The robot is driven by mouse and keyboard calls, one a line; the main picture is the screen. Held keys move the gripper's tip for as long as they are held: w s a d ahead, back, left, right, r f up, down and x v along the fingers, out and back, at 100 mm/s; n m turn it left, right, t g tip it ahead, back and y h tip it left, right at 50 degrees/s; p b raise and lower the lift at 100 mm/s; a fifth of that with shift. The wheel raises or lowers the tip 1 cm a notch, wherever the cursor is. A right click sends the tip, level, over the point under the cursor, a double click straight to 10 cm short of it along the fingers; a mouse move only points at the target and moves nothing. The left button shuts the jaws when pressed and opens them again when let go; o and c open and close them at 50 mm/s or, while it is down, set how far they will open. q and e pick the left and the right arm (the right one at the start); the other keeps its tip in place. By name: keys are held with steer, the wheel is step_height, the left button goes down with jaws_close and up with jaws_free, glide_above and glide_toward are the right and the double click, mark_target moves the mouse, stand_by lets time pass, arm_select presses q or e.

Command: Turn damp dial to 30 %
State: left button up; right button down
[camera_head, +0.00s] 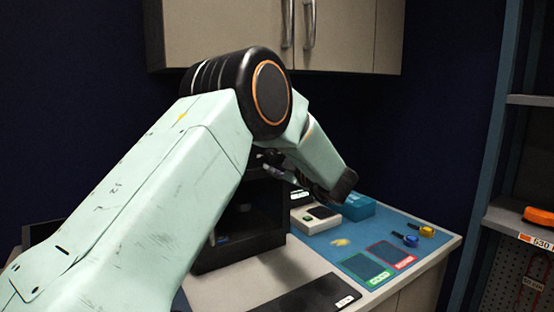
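My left arm comes in from the left, bends at a black elbow and reaches down over the worktop. My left gripper (280,174) is a small dark shape in front of the black box-shaped machine (212,258). Its fingers are too dark and small to tell open from shut. I cannot make out a damp dial or any percent marking; my arm covers much of the machine's front and top. A light grey device (312,224) with a dark top stands right of the machine, below my wrist. My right gripper is not in view.
A blue mat (335,258) bears a teal box (357,208), a green-edged pad (366,268), a red-edged pad (391,254), and blue (407,240) and yellow (427,231) items. Cabinets (350,35) hang above. A shelf unit (490,150) stands at right.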

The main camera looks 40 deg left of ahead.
arm_select(q)
steer(key=shift+o, duration=0.2)
steer(key=shift+w+a, duration=0.15)
steer(key=v, duration=1.2)
stand_by(0.4)
